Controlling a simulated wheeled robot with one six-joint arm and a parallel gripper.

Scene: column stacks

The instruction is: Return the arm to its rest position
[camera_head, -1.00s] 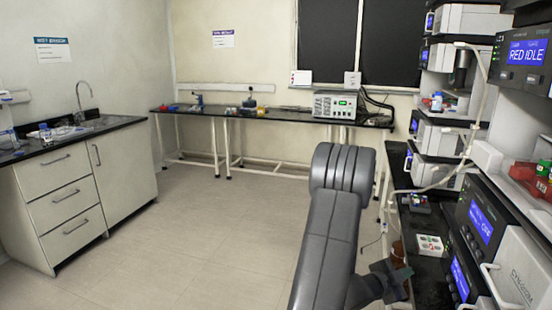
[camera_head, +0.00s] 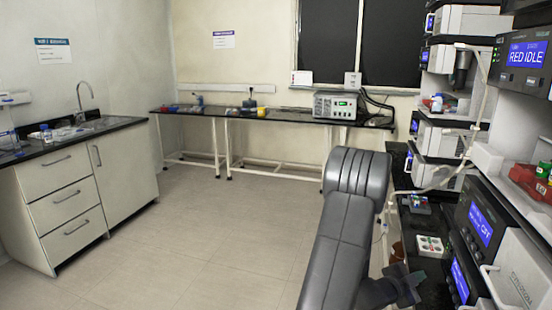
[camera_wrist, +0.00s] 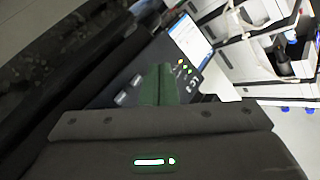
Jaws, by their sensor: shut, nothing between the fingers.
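My grey arm (camera_head: 342,225) rises from the bottom of the head view, right of centre, and bends over at its top. My gripper (camera_head: 408,288) shows as a dark shape at the arm's lower right, close to the bench and instrument stack. In the wrist view my gripper (camera_wrist: 158,84) is shut, its greenish fingers together with nothing between them. Beyond the fingers is a tilted dark instrument panel (camera_wrist: 150,72) with small lit buttons and a bright display (camera_wrist: 188,38). I cannot tell how far the fingers are from it.
Stacked instruments (camera_head: 480,225) with blue displays line the right side. A white block with coloured spots (camera_head: 430,245) sits on the dark right bench. A sink counter (camera_head: 70,135) stands left and a long bench (camera_head: 240,112) at the back. The floor (camera_head: 190,235) between is clear.

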